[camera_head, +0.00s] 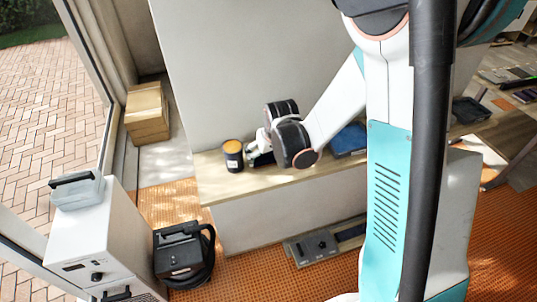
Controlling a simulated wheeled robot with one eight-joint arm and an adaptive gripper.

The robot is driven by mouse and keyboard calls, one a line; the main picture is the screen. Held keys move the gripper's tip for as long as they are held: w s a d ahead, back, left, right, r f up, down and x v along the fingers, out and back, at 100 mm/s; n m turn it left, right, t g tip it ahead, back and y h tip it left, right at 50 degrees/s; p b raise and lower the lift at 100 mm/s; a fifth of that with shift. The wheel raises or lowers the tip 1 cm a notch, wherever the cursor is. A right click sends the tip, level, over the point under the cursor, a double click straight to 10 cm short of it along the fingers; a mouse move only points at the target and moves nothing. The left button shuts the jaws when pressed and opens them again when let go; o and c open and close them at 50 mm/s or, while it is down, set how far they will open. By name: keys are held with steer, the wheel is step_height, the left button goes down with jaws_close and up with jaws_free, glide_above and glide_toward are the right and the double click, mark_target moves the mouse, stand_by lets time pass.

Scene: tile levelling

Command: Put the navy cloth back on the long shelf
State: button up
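The long wooden shelf (290,181) runs along the white wall at the middle of the view. My gripper (257,156) is low over the shelf, left of the blue item and close to a dark jar with an orange top (233,156). My wrist hides most of the fingers. I cannot tell whether they are open or hold anything.
A cardboard box (147,113) stands at the back left by the window. A white cabinet (105,235) with a pale case (77,189) on top stands front left, beside a black machine (181,255). A grey device (318,244) lies on the orange floor below the shelf.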

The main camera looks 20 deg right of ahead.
steer(key=o, duration=0.7)
steer(key=shift+o, duration=0.2)
steer(key=shift+r, duration=0.1)
steer(key=p+v, duration=0.3)
steer(key=v, duration=1)
steer(key=s+r+t, duration=0.1)
steer(key=s+r, duration=0.4)
steer(key=s, duration=0.4)
steer(key=s+r+t, duration=0.1)
steer(key=s+r, duration=0.5)
steer(key=s, duration=0.2)
steer(key=shift+s+t, duration=0.3)
steer(key=shift+s, duration=0.1)
